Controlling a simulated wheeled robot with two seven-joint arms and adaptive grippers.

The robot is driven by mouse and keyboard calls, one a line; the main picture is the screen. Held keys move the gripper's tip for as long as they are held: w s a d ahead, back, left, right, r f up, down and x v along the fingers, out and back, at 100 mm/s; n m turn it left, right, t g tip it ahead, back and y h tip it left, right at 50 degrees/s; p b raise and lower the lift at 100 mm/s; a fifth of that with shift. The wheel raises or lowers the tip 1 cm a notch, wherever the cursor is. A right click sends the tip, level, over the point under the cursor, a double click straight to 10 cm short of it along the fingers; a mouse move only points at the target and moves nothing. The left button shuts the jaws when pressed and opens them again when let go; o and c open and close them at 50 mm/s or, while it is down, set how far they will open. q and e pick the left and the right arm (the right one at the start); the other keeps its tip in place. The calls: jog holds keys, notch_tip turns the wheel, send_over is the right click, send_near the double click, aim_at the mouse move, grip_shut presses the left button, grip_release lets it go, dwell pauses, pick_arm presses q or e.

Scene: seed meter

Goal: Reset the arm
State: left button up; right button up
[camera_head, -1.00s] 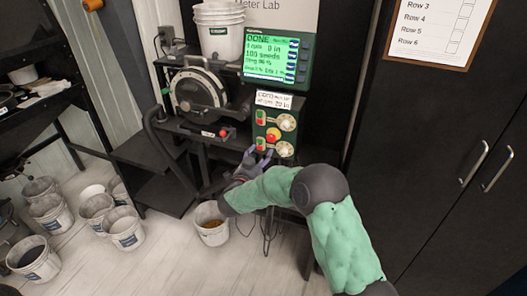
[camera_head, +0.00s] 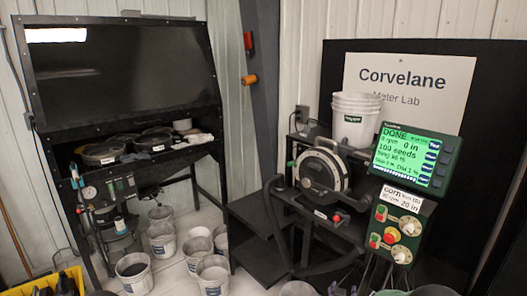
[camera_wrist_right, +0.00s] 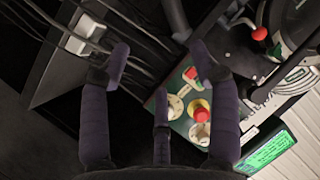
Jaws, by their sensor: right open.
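My right gripper (camera_wrist_right: 160,72) is open and empty in the right wrist view, with its dark purple fingers spread. Behind the fingers in the wrist view is the green control box (camera_wrist_right: 178,128) with a red button and pale knobs. That box (camera_head: 390,240) stands at the right in the head view, below the lit green screen (camera_head: 405,154) that reads DONE and 100 seeds. My left gripper is not in view.
The round seed meter (camera_head: 322,172) sits left of the screen, with a white bucket (camera_head: 356,118) behind it. Several buckets stand on the floor at lower left, near a dark workbench (camera_head: 125,80). Cables (camera_wrist_right: 130,38) hang close to the fingers in the wrist view.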

jog(key=s+a+f+n+g+y, duration=0.2)
jog(key=s+a+f+y, duration=0.1)
jog(key=s+a+f, duration=0.4)
jog(key=s+a+f+n+g+y, duration=0.3)
jog(key=s+f, duration=0.3)
jog(key=f, duration=0.3)
jog(key=s+a+f+n+g+y, duration=0.1)
jog(key=s+a+f+g+y, duration=0.1)
jog(key=s, duration=0.9)
jog(key=s+a+f+n+g+y, duration=0.1)
jog(key=s+a+f+g, duration=0.3)
jog(key=s, duration=0.7)
jog(key=shift+s+a+f+n+g+y+p, duration=0.25)
jog(key=shift+a+n+g+y+p, duration=0.2)
jog(key=shift+a+y, duration=0.5)
